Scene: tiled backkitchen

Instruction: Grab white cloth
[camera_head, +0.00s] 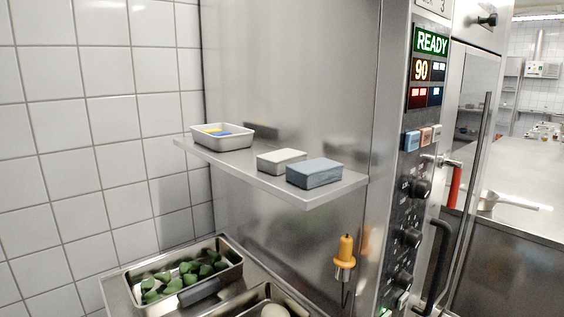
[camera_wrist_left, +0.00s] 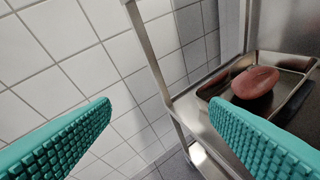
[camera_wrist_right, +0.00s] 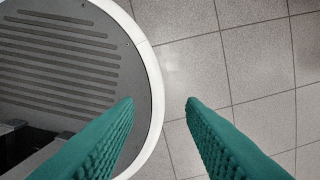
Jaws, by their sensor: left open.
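I cannot clearly make out a white cloth in any view. A small off-white block-like item (camera_head: 281,160) lies on the metal wall shelf (camera_head: 262,178), between a shallow white tray (camera_head: 222,138) and a blue-grey block (camera_head: 314,173); I cannot tell if it is folded cloth. My left gripper (camera_wrist_left: 160,102) is open and empty in the left wrist view, near a metal rack. My right gripper (camera_wrist_right: 160,103) has its teal fingers apart with nothing between them, above the tiled floor. Neither gripper shows in the head view.
A metal pan of green vegetables (camera_head: 189,278) stands below the shelf. A reddish oval item (camera_wrist_left: 255,82) lies in a tray in the left wrist view. An orange-handled tool (camera_head: 345,252) hangs on the steel wall. A control panel (camera_head: 412,170) with knobs stands at right.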

